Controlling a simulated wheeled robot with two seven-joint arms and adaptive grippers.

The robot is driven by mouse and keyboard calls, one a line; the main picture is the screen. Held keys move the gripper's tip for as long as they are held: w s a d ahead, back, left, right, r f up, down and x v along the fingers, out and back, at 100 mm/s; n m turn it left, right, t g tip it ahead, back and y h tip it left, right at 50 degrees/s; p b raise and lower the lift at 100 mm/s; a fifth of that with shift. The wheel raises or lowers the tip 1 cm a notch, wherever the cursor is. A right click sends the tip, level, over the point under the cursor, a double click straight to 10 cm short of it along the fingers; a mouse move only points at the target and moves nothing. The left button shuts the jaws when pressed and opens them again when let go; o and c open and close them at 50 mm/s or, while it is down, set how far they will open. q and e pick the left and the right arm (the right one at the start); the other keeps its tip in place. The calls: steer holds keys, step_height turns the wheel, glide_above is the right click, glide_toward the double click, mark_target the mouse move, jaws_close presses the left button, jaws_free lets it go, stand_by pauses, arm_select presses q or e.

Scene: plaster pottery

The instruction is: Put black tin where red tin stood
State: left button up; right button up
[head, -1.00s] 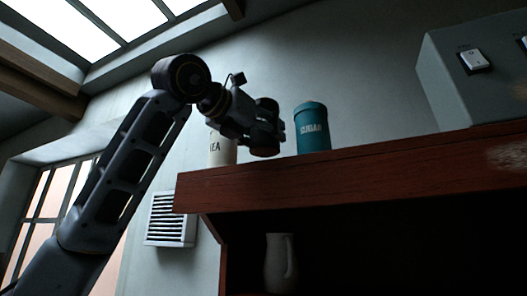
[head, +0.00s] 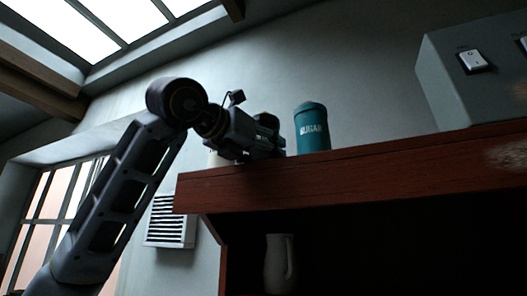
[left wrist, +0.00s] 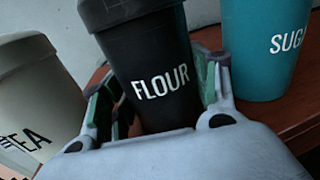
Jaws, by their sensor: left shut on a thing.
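The black tin, lettered FLOUR (left wrist: 158,50), is upright between the fingers of my left gripper (head: 266,140) in the left wrist view. The gripper is shut on it, low at the shelf top's edge in the head view. The cream TEA tin (left wrist: 32,90) stands to its left; it shows only partly in the head view (head: 215,160). The teal SUGAR tin (head: 312,129) stands to its right, also in the left wrist view (left wrist: 262,45). The black tin's base is hidden, so contact with the shelf cannot be told. No red tin shows. My right gripper is out of view.
The red-brown wooden shelf top (head: 350,166) runs to the right, with bare room right of the teal tin. A grey box with switches (head: 480,85) stands at the right. A pale jug (head: 279,262) stands in the compartment below. A wall vent (head: 169,220) is at the left.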

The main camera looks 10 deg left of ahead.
arm_select(q)
steer(key=shift+f, duration=0.15)
steer(key=o, duration=1.1)
steer(key=shift+c, duration=0.2)
steer(key=shift+s+a+b, duration=0.25)
steer(key=shift+s+b, duration=0.05)
steer(key=shift+s, duration=0.4)
steer(key=b+v, duration=0.2)
steer(key=v, duration=0.8)
steer(key=shift+s+b, duration=0.35)
